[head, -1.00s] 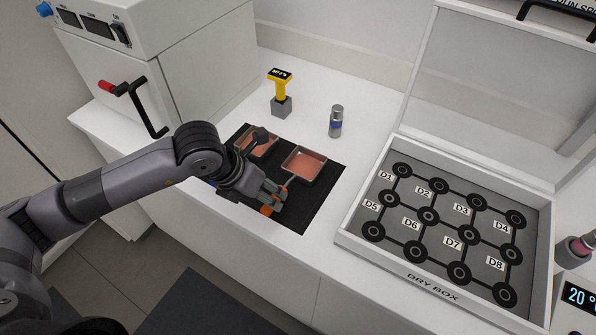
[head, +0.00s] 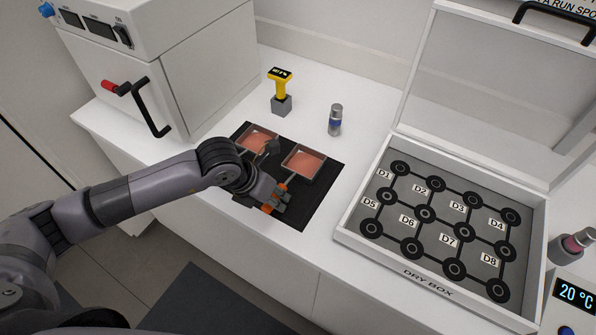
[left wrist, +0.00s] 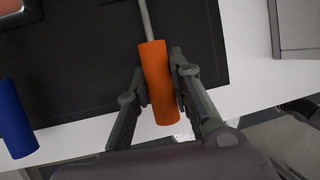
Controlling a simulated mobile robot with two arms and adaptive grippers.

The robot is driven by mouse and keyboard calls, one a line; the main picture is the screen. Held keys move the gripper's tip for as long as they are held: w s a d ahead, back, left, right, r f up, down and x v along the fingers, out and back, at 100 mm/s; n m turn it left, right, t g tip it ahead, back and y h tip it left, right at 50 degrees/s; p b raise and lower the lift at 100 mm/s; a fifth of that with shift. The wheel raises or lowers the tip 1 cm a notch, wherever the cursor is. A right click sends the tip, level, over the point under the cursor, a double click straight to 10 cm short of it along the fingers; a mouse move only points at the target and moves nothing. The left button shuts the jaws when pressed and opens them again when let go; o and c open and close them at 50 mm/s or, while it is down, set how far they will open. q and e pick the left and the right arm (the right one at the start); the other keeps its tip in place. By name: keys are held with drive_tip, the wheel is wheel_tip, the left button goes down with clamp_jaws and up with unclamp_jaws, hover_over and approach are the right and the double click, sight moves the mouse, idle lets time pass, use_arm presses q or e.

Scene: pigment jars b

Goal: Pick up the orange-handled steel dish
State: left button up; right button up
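The orange-handled steel dish (head: 303,162) is a square pan of salmon-coloured powder, lying on the black mat (head: 318,205). Its orange handle (left wrist: 158,80) points toward the counter's front edge. My left gripper (head: 274,200) is at this handle. In the left wrist view, the fingers of my left gripper (left wrist: 160,82) lie close against both sides of the handle, near its free end. The dish looks flat on the mat. My right gripper is not in view.
A second dish of similar powder (head: 256,139) is left of the first, partly behind my arm. A blue handle (left wrist: 14,118) shows at the left wrist view's edge. A yellow-topped tool (head: 281,92) and small jar (head: 335,120) stand behind. An open dry box (head: 350,240) is right.

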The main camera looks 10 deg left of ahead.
use_arm(q)
clamp_jaws()
drive_tip(key=shift+r, duration=0.15)
idle(0.4)
